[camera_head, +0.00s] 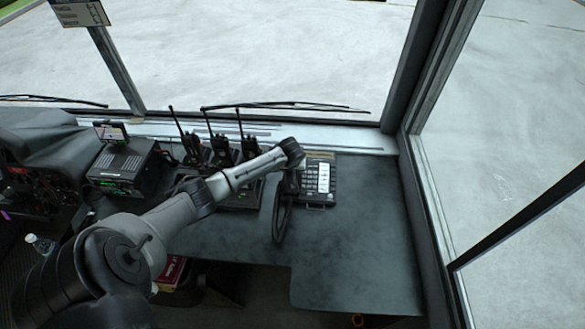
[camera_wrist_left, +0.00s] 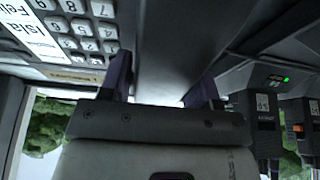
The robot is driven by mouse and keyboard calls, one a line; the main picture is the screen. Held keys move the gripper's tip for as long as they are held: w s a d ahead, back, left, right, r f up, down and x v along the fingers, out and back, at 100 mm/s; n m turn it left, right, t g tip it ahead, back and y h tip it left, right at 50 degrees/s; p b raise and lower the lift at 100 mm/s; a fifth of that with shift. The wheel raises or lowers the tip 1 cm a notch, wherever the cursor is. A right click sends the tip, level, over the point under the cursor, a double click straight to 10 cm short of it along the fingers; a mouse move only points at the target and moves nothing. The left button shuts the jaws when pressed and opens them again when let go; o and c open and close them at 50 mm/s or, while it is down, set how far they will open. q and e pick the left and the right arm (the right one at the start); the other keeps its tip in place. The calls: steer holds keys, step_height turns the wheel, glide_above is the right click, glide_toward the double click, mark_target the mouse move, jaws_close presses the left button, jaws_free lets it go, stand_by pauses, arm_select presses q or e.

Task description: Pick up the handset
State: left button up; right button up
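The desk phone (camera_head: 318,180) sits on the dark dashboard shelf, its keypad facing up. Its dark handset lies along the left side of the phone, mostly hidden by my left arm in the head view. The handset (camera_wrist_left: 170,45) shows in the left wrist view as a long grey bar. My left gripper (camera_wrist_left: 160,85) has a finger on each side of the handset. The fingers are apart, and I cannot tell if they press on it. My right gripper is not in view.
Several handheld radios (camera_head: 220,150) stand in chargers left of the phone, close to my left arm. A black radio box (camera_head: 122,165) with a small screen is farther left. The windshield is behind. The shelf (camera_head: 365,240) is clear to the right.

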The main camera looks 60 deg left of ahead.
arm_select(q)
steer(key=c, duration=0.7)
